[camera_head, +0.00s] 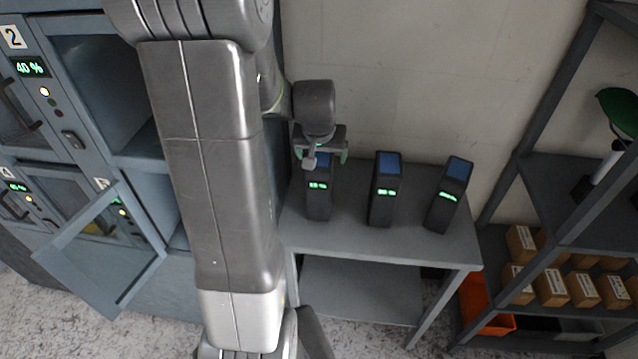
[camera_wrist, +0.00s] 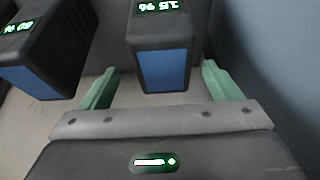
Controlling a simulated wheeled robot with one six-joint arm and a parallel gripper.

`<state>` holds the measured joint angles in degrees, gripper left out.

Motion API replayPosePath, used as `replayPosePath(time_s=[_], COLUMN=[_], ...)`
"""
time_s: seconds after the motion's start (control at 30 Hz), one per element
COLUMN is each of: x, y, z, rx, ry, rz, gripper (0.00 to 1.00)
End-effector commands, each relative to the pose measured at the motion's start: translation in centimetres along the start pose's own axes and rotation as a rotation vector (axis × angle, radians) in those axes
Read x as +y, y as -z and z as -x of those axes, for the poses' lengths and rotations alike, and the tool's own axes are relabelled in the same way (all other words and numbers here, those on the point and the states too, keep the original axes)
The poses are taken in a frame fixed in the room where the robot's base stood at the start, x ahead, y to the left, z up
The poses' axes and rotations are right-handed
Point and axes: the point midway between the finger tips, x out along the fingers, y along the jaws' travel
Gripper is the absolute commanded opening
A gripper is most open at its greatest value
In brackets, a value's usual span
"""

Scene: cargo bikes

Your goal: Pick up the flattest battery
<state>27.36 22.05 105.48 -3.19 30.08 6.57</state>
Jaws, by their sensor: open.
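Three dark batteries with blue tops and green displays stand upright in a row on a grey table. The left battery (camera_head: 318,203) is under my gripper (camera_head: 322,156); its display seems to read about 15 %. The middle battery (camera_head: 384,190) seems to read 80 %. The right battery (camera_head: 449,196) has a display too small to read. In the wrist view my gripper (camera_wrist: 160,78) is open, with its green fingers on either side of the left battery (camera_wrist: 165,45). I cannot tell if they touch it. The middle battery (camera_wrist: 38,62) also shows there.
A blue-grey charging cabinet (camera_head: 88,20) stands at the left, with one glazed door (camera_head: 100,250) swung open. The table (camera_head: 410,246) is clear in front of the batteries. A rack (camera_head: 590,190) at the right holds several small boxes and an orange bin (camera_head: 484,312).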

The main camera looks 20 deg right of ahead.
Motion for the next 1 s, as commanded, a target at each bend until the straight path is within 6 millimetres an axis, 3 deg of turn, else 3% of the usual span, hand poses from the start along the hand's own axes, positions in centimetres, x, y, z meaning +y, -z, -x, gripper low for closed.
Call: replayPosePath(time_s=[0.27,0.6,1.0], x=[-0.2,-0.6,-0.6], y=[0.0,0.0,0.0], z=[-1.5,-5.1,-5.6], rx=[-0.003,-0.002,0.001], ry=[0.000,0.000,0.001], rz=[0.000,-0.001,-0.001], gripper=[0.85,0.85,0.85])
